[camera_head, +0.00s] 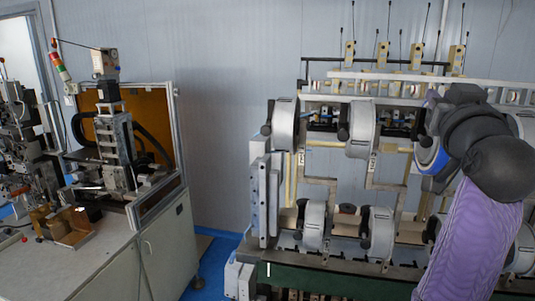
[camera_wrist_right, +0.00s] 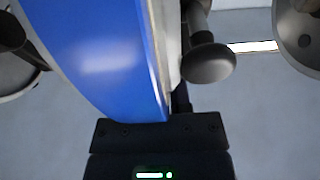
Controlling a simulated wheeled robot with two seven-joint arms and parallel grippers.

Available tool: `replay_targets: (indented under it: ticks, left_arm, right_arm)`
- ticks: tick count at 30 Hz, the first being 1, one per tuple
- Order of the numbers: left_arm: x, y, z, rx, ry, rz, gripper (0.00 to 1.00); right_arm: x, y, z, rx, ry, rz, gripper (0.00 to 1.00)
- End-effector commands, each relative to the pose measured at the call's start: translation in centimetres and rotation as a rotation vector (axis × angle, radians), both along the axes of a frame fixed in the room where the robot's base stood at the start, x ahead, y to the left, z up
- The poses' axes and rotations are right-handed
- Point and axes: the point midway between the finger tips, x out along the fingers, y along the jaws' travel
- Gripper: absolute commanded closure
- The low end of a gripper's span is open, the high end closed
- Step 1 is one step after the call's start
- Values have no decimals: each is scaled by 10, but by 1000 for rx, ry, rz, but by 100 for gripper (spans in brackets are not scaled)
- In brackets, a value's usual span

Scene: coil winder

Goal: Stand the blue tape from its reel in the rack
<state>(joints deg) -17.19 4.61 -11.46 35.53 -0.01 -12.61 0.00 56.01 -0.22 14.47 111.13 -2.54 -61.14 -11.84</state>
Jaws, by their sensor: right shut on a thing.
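The blue tape (camera_head: 432,158) is a broad ring at the upper right of the winding machine in the head view, partly covered by my right arm. It fills the left middle of the right wrist view (camera_wrist_right: 100,55), with a pale side edge. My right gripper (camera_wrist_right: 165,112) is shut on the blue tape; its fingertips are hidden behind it. In the head view the gripper is mostly hidden by my dark wrist. A dark round knob (camera_wrist_right: 209,63) is close beside the tape. I cannot make out the rack for certain. My left gripper is not in view.
The machine carries grey reels in an upper row (camera_head: 285,124) and a lower row (camera_head: 314,225), with bars and thin rods above. A dark green base (camera_head: 330,277) runs below. A workbench (camera_head: 85,262) with equipment stands at the left. Bare wall lies between.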

Motion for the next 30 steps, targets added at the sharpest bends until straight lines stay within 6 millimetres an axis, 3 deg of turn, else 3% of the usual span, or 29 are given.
replay_targets:
  ticks: [25, 26, 30]
  left_arm:
    - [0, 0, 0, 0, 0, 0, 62]
    - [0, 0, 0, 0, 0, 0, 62]
    - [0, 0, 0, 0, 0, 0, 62]
  right_arm:
    - [2, 7, 0, 0, 1, 1, 100]
    - [2, 7, 0, 0, 1, 1, 71]
    - [2, 7, 0, 0, 1, 0, 68]
